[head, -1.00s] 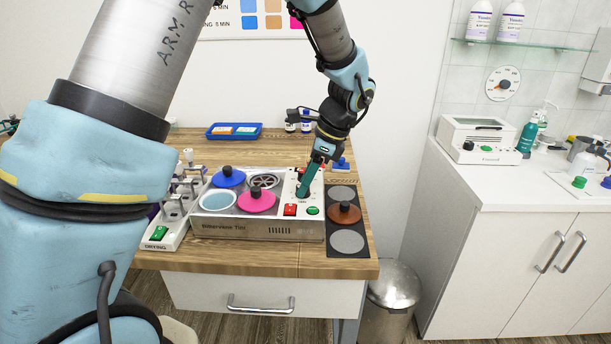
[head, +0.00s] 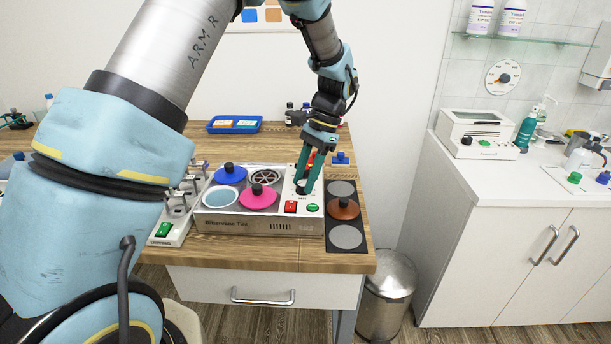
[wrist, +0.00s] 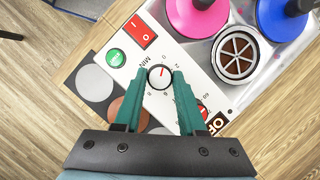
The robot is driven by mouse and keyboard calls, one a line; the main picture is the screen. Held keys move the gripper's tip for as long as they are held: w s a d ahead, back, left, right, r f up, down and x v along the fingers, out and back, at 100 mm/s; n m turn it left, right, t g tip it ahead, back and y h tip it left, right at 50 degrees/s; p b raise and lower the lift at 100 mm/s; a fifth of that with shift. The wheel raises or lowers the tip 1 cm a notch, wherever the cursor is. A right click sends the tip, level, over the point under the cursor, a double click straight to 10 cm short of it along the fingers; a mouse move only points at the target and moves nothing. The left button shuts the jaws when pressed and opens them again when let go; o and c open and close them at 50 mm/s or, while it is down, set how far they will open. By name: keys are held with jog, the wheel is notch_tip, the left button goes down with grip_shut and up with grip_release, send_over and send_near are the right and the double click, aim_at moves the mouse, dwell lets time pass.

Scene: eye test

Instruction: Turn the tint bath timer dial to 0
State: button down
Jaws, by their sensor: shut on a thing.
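The tint bath (head: 232,227) is a white and grey box on the wooden bench, with a control panel (wrist: 187,62) at its right end. The timer dial (wrist: 160,77) is a small round white knob with a dark rim and a red pointer line. In the wrist view the pointer points up and slightly right, towards a mark that looks like 0. The MIN lettering is beside it. My gripper (head: 304,186) reaches down from above, its two green fingers on either side of the dial and closed on it. The fingers hide part of the scale.
A red switch (wrist: 142,31) and a green button (wrist: 116,57) are close to the dial. A second, red control (wrist: 203,111) is partly hidden by a finger. Blue (head: 230,174) and pink (head: 258,199) lids with black knobs stand left of the panel. A dark mat (head: 346,218) lies right.

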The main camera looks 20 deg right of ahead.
jog(key=shift+n, duration=0.3)
dwell(0.4)
jog(key=shift+c, duration=2.4)
grip_release()
jog(key=b+v, duration=0.2)
jog(key=v, duration=0.8)
jog(key=shift+r+b, duration=0.4)
jog(key=shift+w+d, duration=0.1)
jog(key=shift+w, duration=0.05)
